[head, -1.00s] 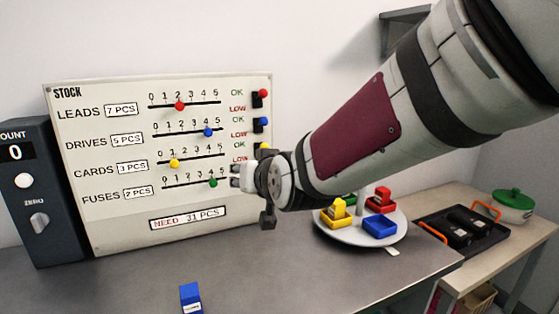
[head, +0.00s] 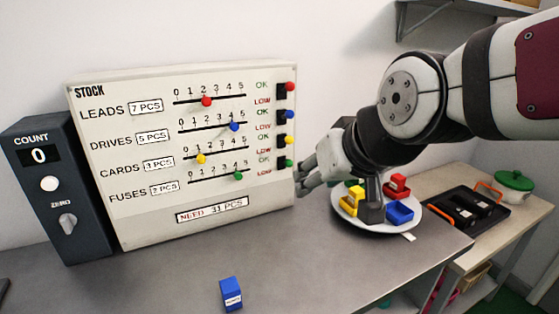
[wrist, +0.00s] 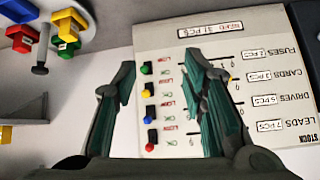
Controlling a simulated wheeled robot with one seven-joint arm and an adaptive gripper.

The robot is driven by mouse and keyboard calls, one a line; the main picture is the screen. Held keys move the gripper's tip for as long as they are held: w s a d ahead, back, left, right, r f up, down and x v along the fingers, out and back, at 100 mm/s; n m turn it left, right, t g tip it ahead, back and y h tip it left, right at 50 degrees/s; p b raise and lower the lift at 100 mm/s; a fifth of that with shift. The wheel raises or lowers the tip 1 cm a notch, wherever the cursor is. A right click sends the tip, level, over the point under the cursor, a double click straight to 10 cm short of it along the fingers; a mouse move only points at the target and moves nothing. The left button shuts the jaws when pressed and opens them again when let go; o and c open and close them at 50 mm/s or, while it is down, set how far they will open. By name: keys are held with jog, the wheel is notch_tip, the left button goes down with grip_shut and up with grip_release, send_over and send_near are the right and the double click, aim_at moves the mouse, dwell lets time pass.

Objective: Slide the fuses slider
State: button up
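The stock board (head: 150,225) stands upright on the table. The fuses slider's green knob (head: 239,176) is on the bottom scale, near 4. My gripper (head: 301,180) is at the board's lower right edge, to the right of the green knob and apart from it. In the wrist view the board (wrist: 278,28) appears upside down, and my gripper (wrist: 160,63) has its two fingers spread with nothing between them. The row of switches shows in that gap, with the green switch (wrist: 146,68) nearest the fingertips. The fuses knob is not clearly visible there; the right finger covers part of the scales.
Red (head: 206,101), blue (head: 234,126) and yellow (head: 201,159) slider knobs sit above. A round tray (head: 425,216) with coloured bins stands close to my gripper. A count box (head: 85,235) is left of the board. A blue block (head: 231,294) lies in front; the table around it is clear.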

jog(key=shift+s+d, duration=0.1)
jog(key=shift+s, duration=0.25)
